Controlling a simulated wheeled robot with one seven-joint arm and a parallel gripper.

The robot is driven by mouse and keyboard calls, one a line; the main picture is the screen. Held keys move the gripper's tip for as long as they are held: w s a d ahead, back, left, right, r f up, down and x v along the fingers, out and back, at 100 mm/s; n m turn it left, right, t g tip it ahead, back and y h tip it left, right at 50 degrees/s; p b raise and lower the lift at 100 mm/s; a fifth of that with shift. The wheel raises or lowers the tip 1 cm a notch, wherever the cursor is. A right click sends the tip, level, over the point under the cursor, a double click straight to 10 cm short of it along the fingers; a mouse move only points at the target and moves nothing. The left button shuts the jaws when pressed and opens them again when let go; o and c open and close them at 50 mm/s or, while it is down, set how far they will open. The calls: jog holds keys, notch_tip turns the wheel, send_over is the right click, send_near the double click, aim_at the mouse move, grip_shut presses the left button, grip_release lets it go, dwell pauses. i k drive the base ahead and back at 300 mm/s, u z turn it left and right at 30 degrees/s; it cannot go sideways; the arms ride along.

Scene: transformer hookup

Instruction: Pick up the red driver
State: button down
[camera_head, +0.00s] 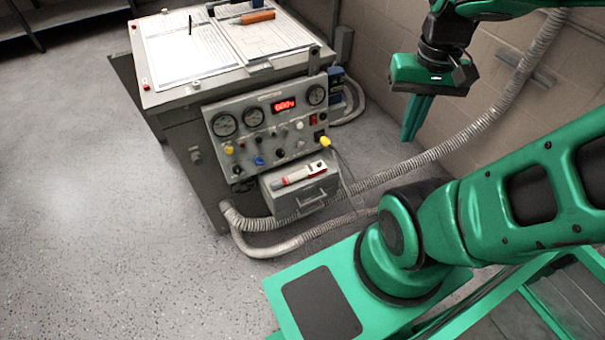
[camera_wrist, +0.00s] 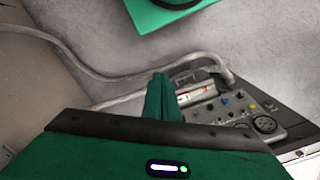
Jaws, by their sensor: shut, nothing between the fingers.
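A tool with an orange-red handle (camera_head: 258,16), driver-like in shape, lies on the papers on top of the grey console. A white tool with red parts (camera_head: 304,173) lies on the small grey box at the console's front; it also shows in the wrist view (camera_wrist: 197,95), partly hidden by my fingers. I cannot tell for sure which one is the red driver. My gripper (camera_head: 413,134) is to the right of the console, apart from both tools, with its green fingers pointing down. In the wrist view its fingers (camera_wrist: 161,78) are together and empty.
The console (camera_head: 180,110) has a panel (camera_head: 268,120) of gauges, knobs and a red display. Ribbed grey conduits (camera_head: 440,150) run from its lower front towards the right wall (camera_head: 385,50). A dark blue device (camera_head: 337,85) sits at its right side. The floor at left is clear.

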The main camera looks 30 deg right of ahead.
aim_at(306, 173)
jog(key=u, duration=0.85)
jog(key=k, duration=0.75)
jog(key=z, duration=0.85)
jog(key=i, duration=1)
